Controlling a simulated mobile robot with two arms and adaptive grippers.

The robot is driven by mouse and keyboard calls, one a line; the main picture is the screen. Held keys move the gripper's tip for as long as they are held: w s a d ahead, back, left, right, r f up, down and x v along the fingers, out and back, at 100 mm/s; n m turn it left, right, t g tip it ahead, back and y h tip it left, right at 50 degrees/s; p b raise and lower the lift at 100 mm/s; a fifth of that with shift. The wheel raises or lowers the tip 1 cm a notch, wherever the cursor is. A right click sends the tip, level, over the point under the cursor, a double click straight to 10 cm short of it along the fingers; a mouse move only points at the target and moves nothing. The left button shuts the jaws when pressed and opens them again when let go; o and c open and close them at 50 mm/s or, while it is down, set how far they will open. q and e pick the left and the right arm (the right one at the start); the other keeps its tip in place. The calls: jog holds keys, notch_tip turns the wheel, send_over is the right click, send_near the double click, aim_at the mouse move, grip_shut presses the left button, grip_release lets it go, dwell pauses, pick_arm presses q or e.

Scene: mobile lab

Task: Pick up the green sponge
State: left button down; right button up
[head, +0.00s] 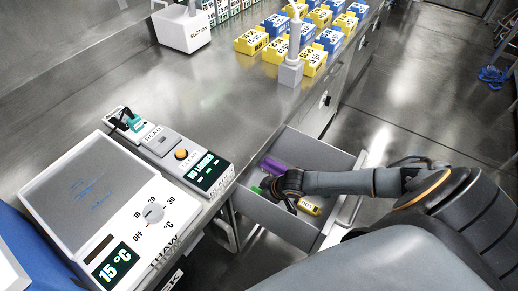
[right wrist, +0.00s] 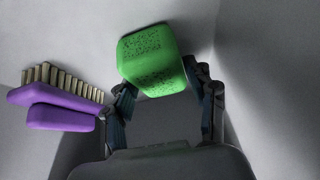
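The green sponge (right wrist: 155,58) is in the open drawer (head: 262,212), a block with dark speckled faces, tilted in the right wrist view. In the head view only a small green bit of the sponge (head: 257,190) shows beside my right gripper (head: 272,190), which hides the rest. In the right wrist view my right gripper (right wrist: 160,90) has a finger at either side of the sponge's lower end. The fingers stand about a sponge's width apart; I cannot tell whether both press on it. My left gripper is not in view.
A purple brush (right wrist: 60,105) with pale bristles lies left of the sponge; it also shows in the head view (head: 273,166). A yellow labelled item (head: 309,206) lies near the drawer's front. Drawer walls surround my gripper. The counter (head: 230,105) above holds a thaw plate (head: 95,190) and several blocks.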

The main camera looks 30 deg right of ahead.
jog(key=c, duration=0.3)
jog(key=shift+r, duration=0.45)
jog(key=shift+s+d+r, duration=0.1)
jog(key=shift+s+d, duration=0.05)
jog(key=shift+s, duration=0.2)
jog(key=s, duration=0.1)
jog(key=s+d, duration=0.1)
jog(key=shift+s, duration=0.4)
notch_tip(320, 180, up, 14)
jog(key=shift+s+d+p, duration=0.1)
jog(key=shift+p, duration=1.05)
